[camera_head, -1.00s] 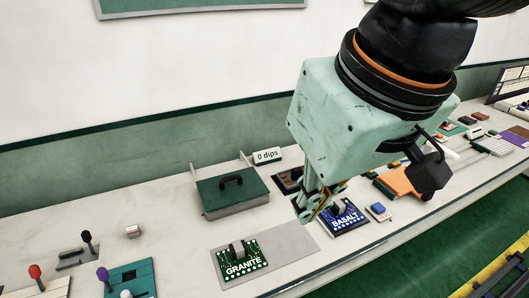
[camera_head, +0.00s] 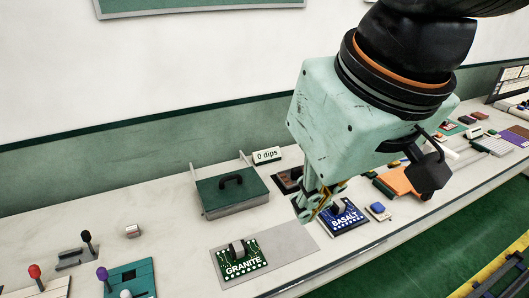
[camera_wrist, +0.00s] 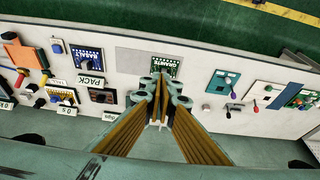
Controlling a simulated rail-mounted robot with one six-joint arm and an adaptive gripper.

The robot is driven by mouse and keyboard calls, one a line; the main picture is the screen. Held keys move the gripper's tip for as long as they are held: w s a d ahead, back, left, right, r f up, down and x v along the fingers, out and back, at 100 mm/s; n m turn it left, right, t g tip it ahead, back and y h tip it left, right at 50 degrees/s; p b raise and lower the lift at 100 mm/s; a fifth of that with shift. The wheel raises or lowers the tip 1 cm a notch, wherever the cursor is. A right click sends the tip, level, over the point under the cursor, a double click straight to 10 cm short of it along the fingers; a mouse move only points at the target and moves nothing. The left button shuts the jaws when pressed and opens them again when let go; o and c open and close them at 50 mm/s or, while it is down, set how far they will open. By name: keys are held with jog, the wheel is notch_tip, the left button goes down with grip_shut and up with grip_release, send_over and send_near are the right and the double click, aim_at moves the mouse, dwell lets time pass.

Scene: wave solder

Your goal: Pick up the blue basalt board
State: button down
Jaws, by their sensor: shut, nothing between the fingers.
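The blue basalt board (camera_head: 346,221) lies on the bench with a grey handle block on top and white "BASALT" lettering. It also shows in the wrist view (camera_wrist: 89,57) at the upper left. My gripper (camera_head: 304,214) is just left of the board in the head view, and its fingers overlap the board's left edge from this angle. In the wrist view the fingertips (camera_wrist: 160,80) are together with nothing between them, apart from the board. The gripper's height above the bench is hard to tell.
The green granite board (camera_head: 240,262) lies on a grey mat (camera_head: 288,244) left of the blue board. A green lidded box (camera_head: 232,193) with a black handle and a "0 dips" sign (camera_head: 267,155) stand behind. A small blue-topped block (camera_head: 378,209) lies right of the board.

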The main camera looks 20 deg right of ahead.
jog(key=c, duration=3.3)
grip_release()
jog(key=shift+c, duration=0.2)
jog(key=o, duration=1.2)
jog(key=shift+w+r, duration=0.1)
